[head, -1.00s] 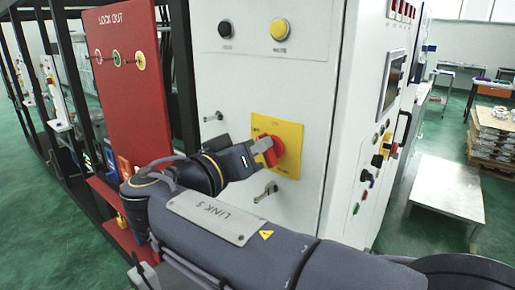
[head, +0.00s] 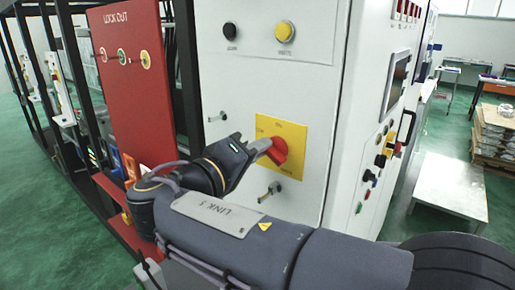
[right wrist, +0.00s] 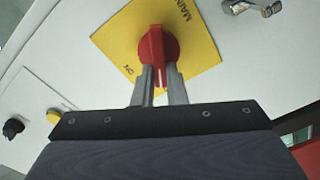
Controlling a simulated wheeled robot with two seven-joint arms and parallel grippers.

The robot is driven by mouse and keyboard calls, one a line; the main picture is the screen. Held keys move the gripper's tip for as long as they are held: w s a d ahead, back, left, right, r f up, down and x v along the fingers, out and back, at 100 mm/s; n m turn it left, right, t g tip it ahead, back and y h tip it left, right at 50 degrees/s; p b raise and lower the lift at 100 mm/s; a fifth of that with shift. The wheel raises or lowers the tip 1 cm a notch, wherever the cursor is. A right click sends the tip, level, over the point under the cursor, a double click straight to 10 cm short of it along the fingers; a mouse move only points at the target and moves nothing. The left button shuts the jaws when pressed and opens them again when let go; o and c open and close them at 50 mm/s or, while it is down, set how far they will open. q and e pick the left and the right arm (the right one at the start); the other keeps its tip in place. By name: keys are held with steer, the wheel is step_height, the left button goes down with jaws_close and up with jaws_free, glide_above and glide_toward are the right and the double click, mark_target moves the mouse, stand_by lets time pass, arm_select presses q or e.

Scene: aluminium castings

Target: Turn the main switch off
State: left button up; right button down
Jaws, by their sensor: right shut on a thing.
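The main switch is a red rotary knob (head: 276,151) on a yellow plate (head: 294,136) on the white cabinet front. In the right wrist view the red knob (right wrist: 157,46) sits on the yellow plate (right wrist: 200,40), with "MAIN" and "ON" lettering showing. My right gripper (head: 262,145) reaches the knob from the left. In the right wrist view its two fingers (right wrist: 159,80) are shut on the knob's raised red grip, one on each side. In the head view the knob's grip is tilted. My left gripper is not in view.
A black button (head: 229,31) and a yellow button (head: 285,31) are above the plate. Metal latch handles (head: 269,191) stick out near it. A red lockout board (head: 130,80) stands at left. A grey platform (head: 447,190) is at right.

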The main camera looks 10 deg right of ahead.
stand_by(0.3)
steer(key=c, duration=1.5)
jaws_free()
steer(key=shift+o, duration=0.2)
steer(key=b+v, duration=0.1)
steer(key=v, duration=0.6)
steer(key=shift+s+a+b, duration=0.25)
steer(key=shift+a+b, duration=0.1)
steer(key=shift+b, duration=0.05)
